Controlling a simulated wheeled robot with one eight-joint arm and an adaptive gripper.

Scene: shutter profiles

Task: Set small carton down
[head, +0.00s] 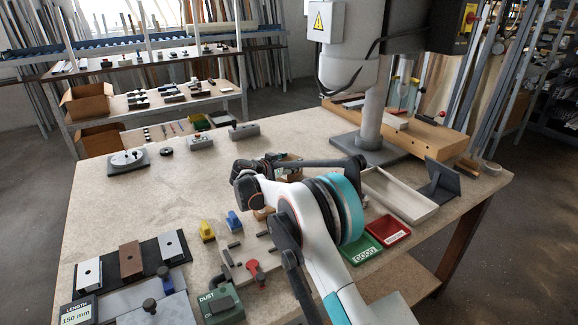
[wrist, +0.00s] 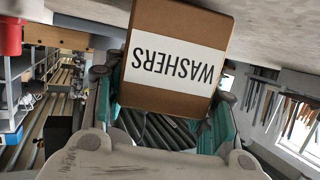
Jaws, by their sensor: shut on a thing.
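The small carton (wrist: 180,30) is a brown box with a white label reading WASHERS, upside down in the wrist view. My gripper (wrist: 163,88) is shut on it, with one finger on each side. In the head view my gripper (head: 262,168) is over the middle of the workbench (head: 190,185), mostly behind my own wrist and arm. A little of the carton's brown (head: 290,172) shows behind the gripper there. I cannot tell whether its underside touches the bench.
A green tray (head: 362,249) and a red tray (head: 388,230) lie right of my arm, near a long pale tray (head: 402,195). A grey machine column (head: 373,120) stands behind. A fixture with yellow (head: 207,231) and blue clamps is at front left. The bench's left middle is clear.

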